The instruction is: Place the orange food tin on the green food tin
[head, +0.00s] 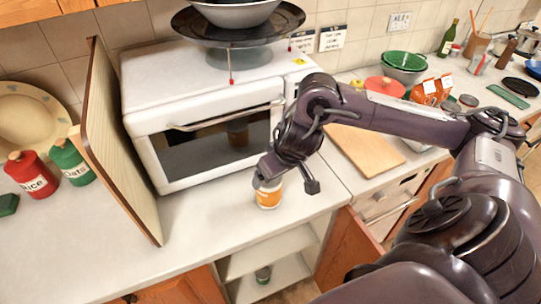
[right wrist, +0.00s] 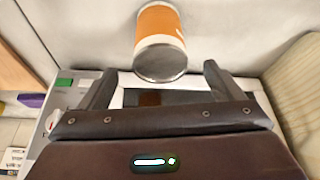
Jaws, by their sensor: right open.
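The orange food tin (head: 268,196), orange and white, stands on the counter in front of the white oven. In the right wrist view the orange tin (right wrist: 160,28) shows its grey end towards me. My right gripper (head: 287,184) is open just above and beside it. In the right wrist view the gripper (right wrist: 159,72) has the tin's near end between its fingertips, with gaps on both sides. A small tin with some green (head: 263,275) stands on a shelf below the counter; its label is too small to read. My left gripper is not in view.
A wooden board (head: 118,150) leans upright left of the oven (head: 215,115). Red (head: 32,174) and green (head: 72,162) canisters stand beyond it. A cutting board (head: 365,150) lies to the right. The open lower cupboard (head: 290,268) has shelves and an orange-brown door (head: 348,245).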

